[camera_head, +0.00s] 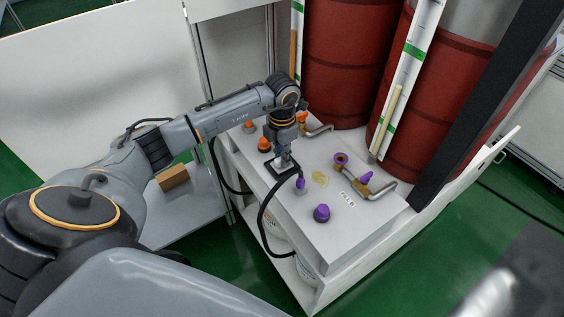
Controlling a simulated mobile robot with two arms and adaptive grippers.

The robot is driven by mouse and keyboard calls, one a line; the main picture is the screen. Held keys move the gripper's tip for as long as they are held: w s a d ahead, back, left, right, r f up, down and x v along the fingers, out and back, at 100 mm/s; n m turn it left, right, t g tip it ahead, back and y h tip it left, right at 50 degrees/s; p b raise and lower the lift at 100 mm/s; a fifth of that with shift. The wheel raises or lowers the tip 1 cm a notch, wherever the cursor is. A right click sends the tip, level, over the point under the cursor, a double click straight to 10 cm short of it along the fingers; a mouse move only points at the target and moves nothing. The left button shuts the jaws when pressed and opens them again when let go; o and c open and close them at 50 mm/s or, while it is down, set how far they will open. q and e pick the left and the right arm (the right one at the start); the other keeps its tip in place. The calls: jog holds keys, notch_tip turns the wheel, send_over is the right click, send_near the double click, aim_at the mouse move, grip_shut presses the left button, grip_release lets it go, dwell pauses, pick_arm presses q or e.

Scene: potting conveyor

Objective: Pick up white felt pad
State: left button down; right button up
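My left gripper (284,156) points straight down over the white bench top (322,237), at a small black square frame (273,173) near its left edge. A small pale patch shows at the fingertips, inside the black frame. It may be the white felt pad, but it is too small and too covered by the gripper to be sure. I cannot tell whether the fingers are open or shut, or whether they touch it. My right gripper is not in view.
Orange knobs (264,144) stand left of the gripper. A purple knob (321,213), a purple-tipped hose end (300,184) and a bent metal pipe (381,190) are to its right. Red drums (345,70) stand behind. A brown block (172,177) sits on a lower shelf at left.

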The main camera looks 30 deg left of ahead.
pick_arm(q)
jog(key=shift+r, duration=0.1)
jog(key=shift+r+b, duration=0.3)
jog(key=shift+r, duration=0.2)
notch_tip(320, 180, up, 2)
jog(key=shift+s+a+r+b, duration=0.1)
jog(key=shift+a+r+b, duration=0.1)
jog(key=shift+b, duration=0.15)
jog(key=s+a+r+b, duration=0.3)
jog(key=s+a+r, duration=0.2)
jog(key=s+r, duration=0.4)
jog(key=shift+s+r, duration=0.25)
jog(key=shift+s, duration=1.65)
